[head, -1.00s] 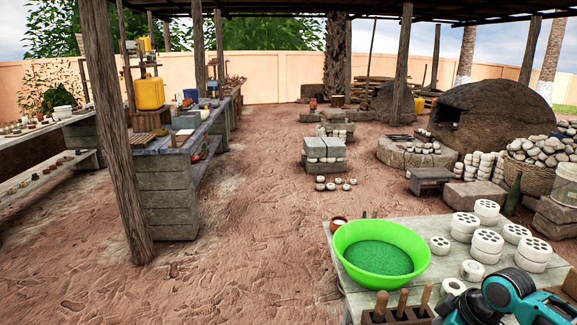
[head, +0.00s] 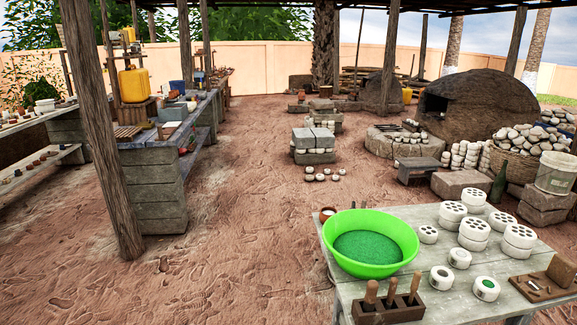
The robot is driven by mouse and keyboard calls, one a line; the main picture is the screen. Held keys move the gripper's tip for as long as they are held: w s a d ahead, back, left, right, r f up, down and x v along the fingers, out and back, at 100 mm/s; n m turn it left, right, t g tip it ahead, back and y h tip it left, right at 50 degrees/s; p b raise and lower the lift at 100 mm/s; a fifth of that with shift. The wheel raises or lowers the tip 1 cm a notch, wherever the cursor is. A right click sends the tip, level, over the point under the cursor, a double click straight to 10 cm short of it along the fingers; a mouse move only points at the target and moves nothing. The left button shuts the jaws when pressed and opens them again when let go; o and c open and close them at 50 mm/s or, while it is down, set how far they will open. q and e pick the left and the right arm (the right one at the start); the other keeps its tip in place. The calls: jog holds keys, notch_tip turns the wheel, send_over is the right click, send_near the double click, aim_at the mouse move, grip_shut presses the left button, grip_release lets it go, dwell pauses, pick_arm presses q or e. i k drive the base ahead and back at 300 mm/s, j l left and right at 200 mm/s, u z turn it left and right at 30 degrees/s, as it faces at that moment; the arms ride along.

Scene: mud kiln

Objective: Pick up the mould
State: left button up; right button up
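Several white round moulds with dark holes in their tops stand on the table at the lower right, some stacked, such as the stack (head: 474,234). Single ones stand at the left (head: 428,234) and right (head: 502,221) of the group. Nearer the front are a white, ring-like piece (head: 459,258) and a similar round piece with a green top (head: 487,288). I cannot tell which one the task means. Neither of my grippers is in view.
A green bowl (head: 328,245) of green grains sits on the table (head: 440,292). A wooden block (head: 388,312) holds upright handled tools in front. A board (head: 543,287) and brown block (head: 563,269) lie at right. A wooden post (head: 97,150) stands left; open ground lies between.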

aim_at(487, 288)
jog(key=z, duration=1.4)
